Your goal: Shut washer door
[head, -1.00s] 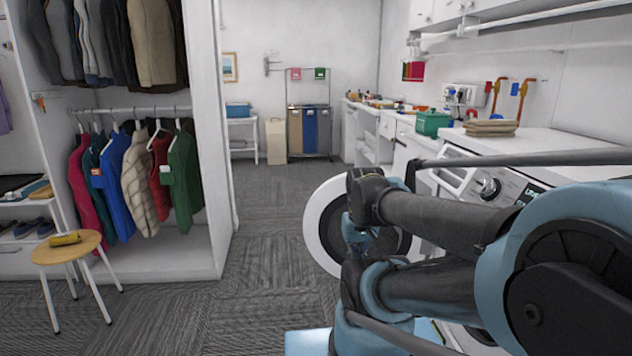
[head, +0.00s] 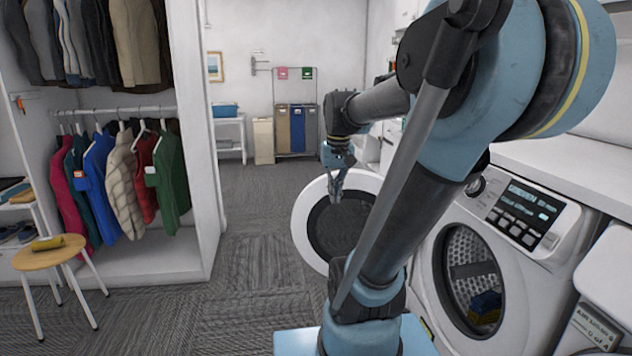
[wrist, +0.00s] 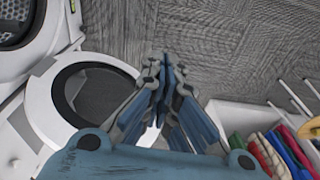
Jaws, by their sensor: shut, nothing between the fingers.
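The washer (head: 520,245) stands at the right in the head view, with its drum opening uncovered and dark cloths inside. Its round door (head: 309,222), a white ring with dark glass, stands swung wide open to the left of the opening. My arm hides part of the door and the washer front. My gripper (head: 336,196) is shut and empty, in front of the door's upper part in this view; I cannot tell if it touches. In the wrist view the shut fingers (wrist: 166,62) point at the carpet, right of the door (wrist: 62,108).
A wardrobe (head: 213,150) with hanging jackets stands at the left. A round stool (head: 40,262) with a yellow rolled item is in front of it. Laundry bins (head: 297,130) stand at the back. The carpet between wardrobe and door is clear.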

